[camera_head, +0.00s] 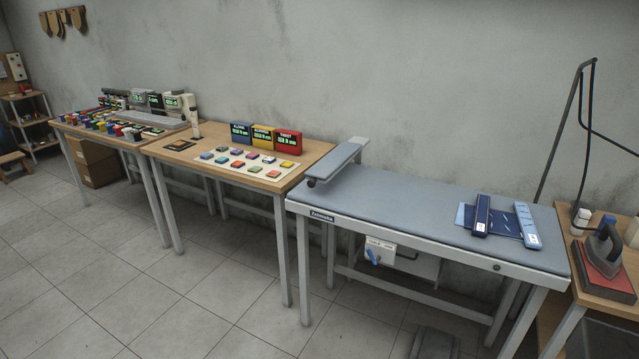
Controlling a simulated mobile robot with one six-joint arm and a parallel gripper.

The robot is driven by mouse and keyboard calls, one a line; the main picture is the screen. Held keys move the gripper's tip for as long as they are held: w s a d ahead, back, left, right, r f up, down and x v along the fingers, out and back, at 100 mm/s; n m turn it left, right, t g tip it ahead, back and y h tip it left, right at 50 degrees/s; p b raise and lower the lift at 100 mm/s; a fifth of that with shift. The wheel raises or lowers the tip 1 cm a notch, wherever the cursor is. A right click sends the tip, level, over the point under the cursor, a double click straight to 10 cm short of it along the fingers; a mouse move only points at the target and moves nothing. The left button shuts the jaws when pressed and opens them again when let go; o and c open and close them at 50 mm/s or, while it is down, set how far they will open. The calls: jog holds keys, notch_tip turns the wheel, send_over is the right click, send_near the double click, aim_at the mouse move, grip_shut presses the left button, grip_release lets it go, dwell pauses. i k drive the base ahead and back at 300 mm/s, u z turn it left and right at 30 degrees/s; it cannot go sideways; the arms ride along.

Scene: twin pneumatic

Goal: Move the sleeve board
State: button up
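The sleeve board (337,162) is a narrow grey padded board at the left end of the grey-blue ironing table (420,205). It lies at an angle, its near end close to the table's front left edge and its far end at the back left. A small dark part shows under its near end. My gripper does not show in this view.
Dark blue folded pieces (498,221) lie on the table's right half; the padded top between them and the board is clear. An iron (603,250) stands on a red pad at right. A wooden table (240,160) with coloured blocks adjoins at left. Tiled floor (190,290) lies open in front.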

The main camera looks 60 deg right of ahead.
aim_at(325, 170)
jog(key=z, duration=0.05)
jog(key=i, duration=0.9)
jog(key=u, duration=0.05)
